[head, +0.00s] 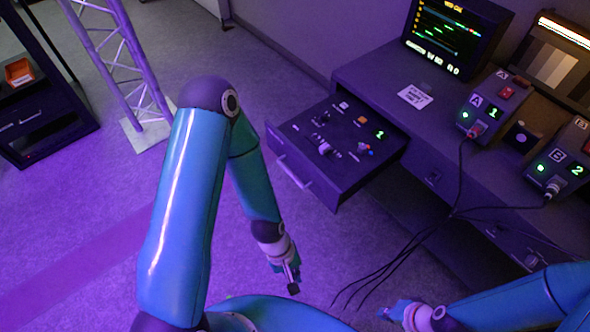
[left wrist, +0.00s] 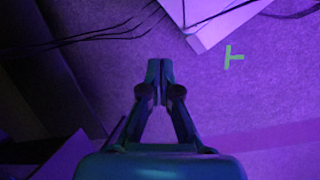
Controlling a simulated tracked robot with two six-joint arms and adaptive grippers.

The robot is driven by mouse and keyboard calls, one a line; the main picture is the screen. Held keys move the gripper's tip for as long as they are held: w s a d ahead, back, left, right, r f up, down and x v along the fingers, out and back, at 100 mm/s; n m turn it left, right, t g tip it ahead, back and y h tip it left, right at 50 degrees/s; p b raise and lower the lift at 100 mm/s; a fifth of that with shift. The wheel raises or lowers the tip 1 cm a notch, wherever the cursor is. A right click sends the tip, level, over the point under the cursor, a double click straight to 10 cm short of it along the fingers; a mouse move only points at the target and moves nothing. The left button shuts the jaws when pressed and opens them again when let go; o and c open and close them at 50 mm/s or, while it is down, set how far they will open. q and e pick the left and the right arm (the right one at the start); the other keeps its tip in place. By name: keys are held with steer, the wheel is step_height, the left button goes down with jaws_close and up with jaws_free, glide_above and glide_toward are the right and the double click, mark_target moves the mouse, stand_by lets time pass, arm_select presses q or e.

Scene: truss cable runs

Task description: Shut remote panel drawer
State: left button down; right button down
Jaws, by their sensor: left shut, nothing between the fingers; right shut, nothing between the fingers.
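The remote panel drawer (head: 335,150) is pulled out of the dark desk (head: 385,75). It has knobs, connectors, small buttons and a lit green 1 on its top. Its bar handle (head: 294,172) is on the front face, towards the left. My left gripper (head: 293,284) is shut and empty, pointing down below the drawer in the picture and apart from it. Its closed fingers show in the left wrist view (left wrist: 159,70) over the floor. My right gripper (head: 390,312) is shut and empty at the bottom, below the cables.
Black cables (head: 410,245) hang from box A (head: 484,107) and box B (head: 556,162). A monitor (head: 457,38) stands on the desk. A truss (head: 125,60) and a dark cabinet (head: 40,105) are at left. Floor before the drawer is clear. A green mark (left wrist: 233,57) is on the floor.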

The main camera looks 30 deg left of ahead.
arm_select(q)
steer(key=w+a+n+t+b, duration=0.1)
steer(key=w+a+n+b, duration=0.2)
steer(key=w+n+b, duration=0.55)
steer(key=n+t+b, duration=0.8)
steer(key=n+b, duration=0.6)
glide_toward(300, 169)
steer(key=b+x, duration=0.1)
steer(key=x, duration=0.1)
steer(key=b+x, duration=0.1)
steer(key=x, duration=0.2)
steer(key=shift+d+f+b, duration=0.25)
steer(key=shift+f+b, duration=0.1)
steer(key=shift+b, duration=0.05)
steer(key=shift+w+d+f, duration=0.15)
steer(key=shift+w+f, duration=0.1)
steer(key=shift+w, duration=0.1)
steer(key=shift+w, duration=0.1)
